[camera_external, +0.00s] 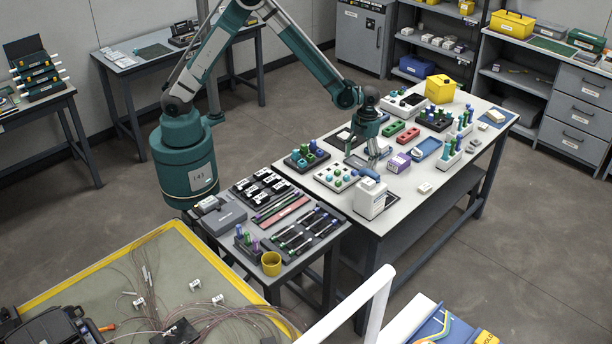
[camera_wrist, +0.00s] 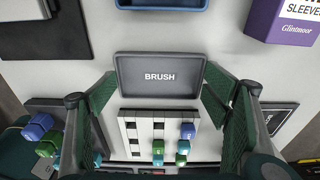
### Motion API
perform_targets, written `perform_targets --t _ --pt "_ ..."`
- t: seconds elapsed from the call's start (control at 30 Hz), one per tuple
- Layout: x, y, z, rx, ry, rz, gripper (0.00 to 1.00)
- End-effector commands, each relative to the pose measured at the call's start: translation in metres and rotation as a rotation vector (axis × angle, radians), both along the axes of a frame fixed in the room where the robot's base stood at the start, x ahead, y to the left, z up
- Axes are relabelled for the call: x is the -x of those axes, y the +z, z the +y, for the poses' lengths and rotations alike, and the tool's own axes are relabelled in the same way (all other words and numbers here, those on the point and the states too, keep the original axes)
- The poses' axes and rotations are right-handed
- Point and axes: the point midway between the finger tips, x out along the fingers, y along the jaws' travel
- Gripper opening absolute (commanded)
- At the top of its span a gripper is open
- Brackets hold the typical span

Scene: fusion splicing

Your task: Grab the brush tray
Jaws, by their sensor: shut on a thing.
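In the external view my gripper (camera_external: 375,157) points down over the middle of the white-topped bench (camera_external: 450,190). Whether the tray touches the bench top cannot be told.
A white rack (camera_wrist: 128,130) with blue and green pieces stands just below the tray in the wrist view. A purple sleeves box (camera_wrist: 283,20) is at upper right and a blue tray (camera_wrist: 165,4) at the top. A white dispenser (camera_external: 370,200) stands at the bench's near edge.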

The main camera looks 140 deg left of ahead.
Motion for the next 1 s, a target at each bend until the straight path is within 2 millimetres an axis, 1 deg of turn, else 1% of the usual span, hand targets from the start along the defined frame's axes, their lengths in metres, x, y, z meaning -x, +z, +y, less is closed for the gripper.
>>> perform_targets --t 0.2,0.37,0.57,0.8,1.0 --pt "0.000 0.001 0.000 0.000 0.000 0.000 0.55" --pt "0.000 0.010 0.000 0.000 0.000 0.000 0.55" --pt "0.000 0.032 0.000 0.000 0.000 0.000 0.55" --pt "0.000 0.069 0.000 0.000 0.000 0.000 0.55" --pt "0.000 0.091 0.000 0.000 0.000 0.000 0.55"
